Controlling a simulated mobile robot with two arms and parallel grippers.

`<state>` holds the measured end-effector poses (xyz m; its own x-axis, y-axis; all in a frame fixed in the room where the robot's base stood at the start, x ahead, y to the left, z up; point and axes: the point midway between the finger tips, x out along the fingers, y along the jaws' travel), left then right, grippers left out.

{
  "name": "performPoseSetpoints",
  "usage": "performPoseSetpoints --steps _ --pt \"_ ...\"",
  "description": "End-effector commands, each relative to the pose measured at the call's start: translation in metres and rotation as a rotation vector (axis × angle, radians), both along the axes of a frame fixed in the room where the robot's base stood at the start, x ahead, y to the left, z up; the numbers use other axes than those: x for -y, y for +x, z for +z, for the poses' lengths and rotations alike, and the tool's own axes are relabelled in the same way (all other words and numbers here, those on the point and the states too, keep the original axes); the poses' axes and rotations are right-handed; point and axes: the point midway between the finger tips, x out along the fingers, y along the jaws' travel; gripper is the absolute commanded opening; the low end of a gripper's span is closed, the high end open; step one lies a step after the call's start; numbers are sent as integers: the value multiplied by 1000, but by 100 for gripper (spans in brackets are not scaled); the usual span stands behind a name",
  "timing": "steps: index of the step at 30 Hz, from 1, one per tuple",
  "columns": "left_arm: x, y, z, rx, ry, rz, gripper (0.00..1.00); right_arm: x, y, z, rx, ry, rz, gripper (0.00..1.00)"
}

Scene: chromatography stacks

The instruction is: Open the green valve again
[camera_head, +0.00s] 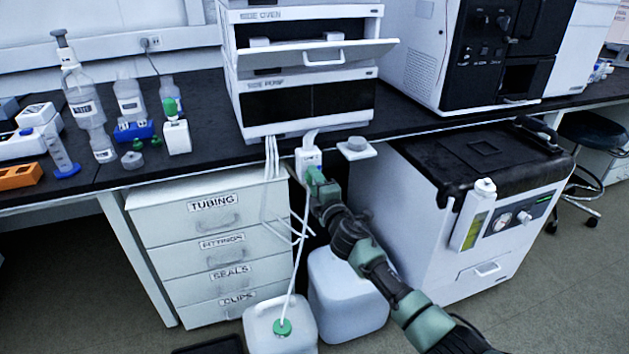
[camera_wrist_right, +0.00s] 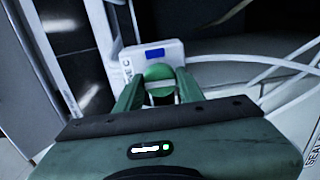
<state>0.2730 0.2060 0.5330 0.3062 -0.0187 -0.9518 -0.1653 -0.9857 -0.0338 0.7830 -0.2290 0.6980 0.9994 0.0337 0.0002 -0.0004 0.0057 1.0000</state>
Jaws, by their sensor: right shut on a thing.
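The green valve (camera_wrist_right: 158,72) is a round green knob on the front of a small white block (camera_wrist_right: 150,52) with a blue label. In the wrist view it sits between the two green fingers of my right gripper (camera_wrist_right: 160,92), which is shut on it. A pale band crosses the green just below the knob's top. In the head view my right gripper (camera_head: 314,178) reaches up to the same white block (camera_head: 308,157) at the bench's front edge, and it hides the valve there. My left gripper is in neither view.
White tubes (camera_head: 271,160) hang beside the block, and one runs down to a white jug with a green cap (camera_head: 283,328). A second jug (camera_head: 345,295) stands behind my forearm. A drawer cabinet (camera_head: 215,270) is left, a white machine (camera_head: 440,235) right.

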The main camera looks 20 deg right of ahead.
Motion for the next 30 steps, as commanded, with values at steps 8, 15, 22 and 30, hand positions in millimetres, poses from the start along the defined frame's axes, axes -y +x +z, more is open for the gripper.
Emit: performPoseSetpoints --steps 8,15,22,30 --pt "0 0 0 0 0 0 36 0 -1 -2 -3 -13 0 0" --pt "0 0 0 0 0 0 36 0 -1 -2 -3 -12 1 55" --pt "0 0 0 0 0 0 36 0 0 -1 -1 -11 0 60" --pt "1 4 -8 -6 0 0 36 1 -15 0 -2 -11 1 60"
